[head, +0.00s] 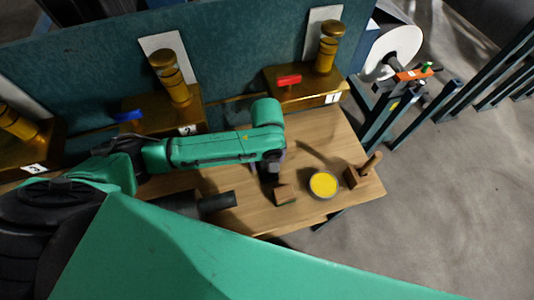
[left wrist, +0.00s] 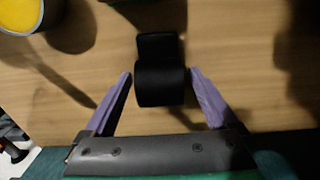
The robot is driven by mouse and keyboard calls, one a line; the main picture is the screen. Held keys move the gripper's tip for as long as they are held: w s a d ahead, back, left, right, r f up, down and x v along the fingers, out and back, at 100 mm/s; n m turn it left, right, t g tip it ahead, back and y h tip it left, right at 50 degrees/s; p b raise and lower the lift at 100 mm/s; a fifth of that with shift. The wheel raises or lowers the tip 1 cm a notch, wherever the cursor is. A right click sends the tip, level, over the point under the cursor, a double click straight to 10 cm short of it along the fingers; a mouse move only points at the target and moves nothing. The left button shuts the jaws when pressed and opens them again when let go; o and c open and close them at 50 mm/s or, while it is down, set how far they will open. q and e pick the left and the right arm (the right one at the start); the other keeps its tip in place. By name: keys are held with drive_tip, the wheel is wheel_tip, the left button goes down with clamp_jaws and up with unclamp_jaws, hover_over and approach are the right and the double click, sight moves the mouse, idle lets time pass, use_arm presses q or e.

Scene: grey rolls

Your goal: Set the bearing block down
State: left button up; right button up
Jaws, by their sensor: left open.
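The bearing block is a small black block with a rounded body and a narrower part, seen in the left wrist view (left wrist: 161,82). It is between the two purple fingers of my left gripper (left wrist: 160,76), with a thin gap at each side. The gripper is open around it and points down at the wooden table (left wrist: 235,45). In the head view my left gripper (head: 270,172) is low over the table, and the dark block under it is hard to make out. Whether the block's underside rests fully on the wood is hidden. My right gripper does not show.
A yellow-filled round tin (head: 323,184) and a wooden piece with a handle (head: 358,175) stand to the right. A small brown block (head: 285,195) is close to the gripper. Numbered brass stations (head: 300,92) line the back. A dark cylinder (head: 218,202) is left.

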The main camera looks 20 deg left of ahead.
use_arm(q)
wheel_tip(320, 180, up, 12)
drive_tip(key=shift+f, duration=0.25)
idle(0.3)
